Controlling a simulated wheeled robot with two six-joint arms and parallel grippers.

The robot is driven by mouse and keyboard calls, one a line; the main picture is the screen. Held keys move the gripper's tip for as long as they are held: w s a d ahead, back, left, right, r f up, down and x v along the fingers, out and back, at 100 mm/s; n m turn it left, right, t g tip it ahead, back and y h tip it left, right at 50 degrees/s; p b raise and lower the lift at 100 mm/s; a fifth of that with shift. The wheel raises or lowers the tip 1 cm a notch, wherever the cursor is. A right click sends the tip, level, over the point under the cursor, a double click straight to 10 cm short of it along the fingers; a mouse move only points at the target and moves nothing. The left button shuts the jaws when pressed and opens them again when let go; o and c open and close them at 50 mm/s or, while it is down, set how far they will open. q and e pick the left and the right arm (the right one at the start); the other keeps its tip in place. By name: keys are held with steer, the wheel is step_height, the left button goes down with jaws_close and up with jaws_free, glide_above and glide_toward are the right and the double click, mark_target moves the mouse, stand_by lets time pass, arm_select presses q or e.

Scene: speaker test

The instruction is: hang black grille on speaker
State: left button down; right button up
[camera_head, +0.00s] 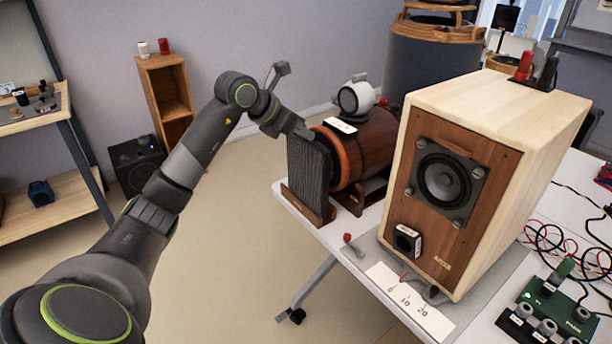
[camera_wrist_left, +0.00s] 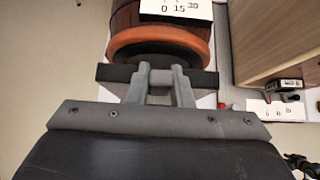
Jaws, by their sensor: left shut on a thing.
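The black grille (camera_head: 308,178) is a dark ribbed panel. It stands upright at the table's left end, in or just above a low wooden stand (camera_head: 306,208). My left gripper (camera_head: 302,133) is shut on the grille's top edge. In the left wrist view the grille shows from above as a dark bar (camera_wrist_left: 116,73), with the fingers (camera_wrist_left: 160,88) closed at its middle. The speaker (camera_head: 478,115) is a pale wooden box with a brown front and a round black driver, standing to the right, apart from the grille. My right gripper is not in view.
A wooden barrel-like cylinder (camera_head: 370,140) lies just behind the grille, with a white round device (camera_head: 355,97) on top. A numbered white card (camera_head: 410,303) lies before the speaker. Cables (camera_head: 570,235) and a green box (camera_head: 555,305) are at the right.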

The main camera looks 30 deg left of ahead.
arm_select(q)
steer(key=shift+r+p, duration=1.75)
steer(key=shift+r, duration=1.1)
